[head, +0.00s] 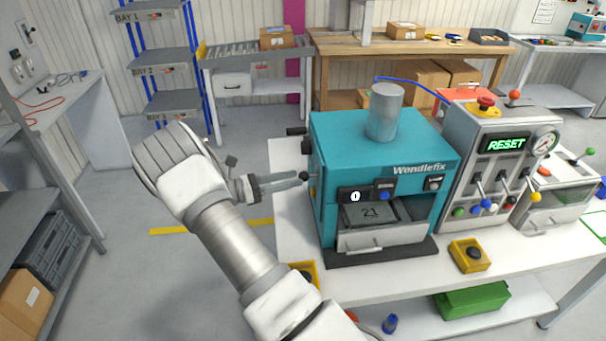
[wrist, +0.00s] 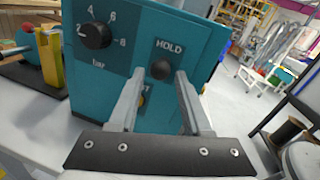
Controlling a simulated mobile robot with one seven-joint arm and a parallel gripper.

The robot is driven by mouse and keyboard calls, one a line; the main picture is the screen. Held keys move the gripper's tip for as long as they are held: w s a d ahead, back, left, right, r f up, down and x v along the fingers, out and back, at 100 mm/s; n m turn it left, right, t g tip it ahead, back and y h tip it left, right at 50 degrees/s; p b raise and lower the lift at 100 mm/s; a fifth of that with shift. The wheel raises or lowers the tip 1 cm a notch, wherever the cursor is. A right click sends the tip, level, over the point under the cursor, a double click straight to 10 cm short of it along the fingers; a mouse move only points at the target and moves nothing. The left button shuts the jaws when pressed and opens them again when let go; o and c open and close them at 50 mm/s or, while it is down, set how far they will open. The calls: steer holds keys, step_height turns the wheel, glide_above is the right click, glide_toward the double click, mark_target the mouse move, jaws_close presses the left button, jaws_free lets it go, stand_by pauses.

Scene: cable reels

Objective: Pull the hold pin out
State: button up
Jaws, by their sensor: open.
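My gripper (head: 298,180) reaches that side from the left. In the wrist view my gripper (wrist: 158,76) is open, with one finger on each side of the knob. Whether the fingers touch it I cannot tell. The pin's shaft is hidden behind the knob.

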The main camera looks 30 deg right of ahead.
mark_target(303, 177)
steer(key=shift+x, duration=2)
jaws_close()
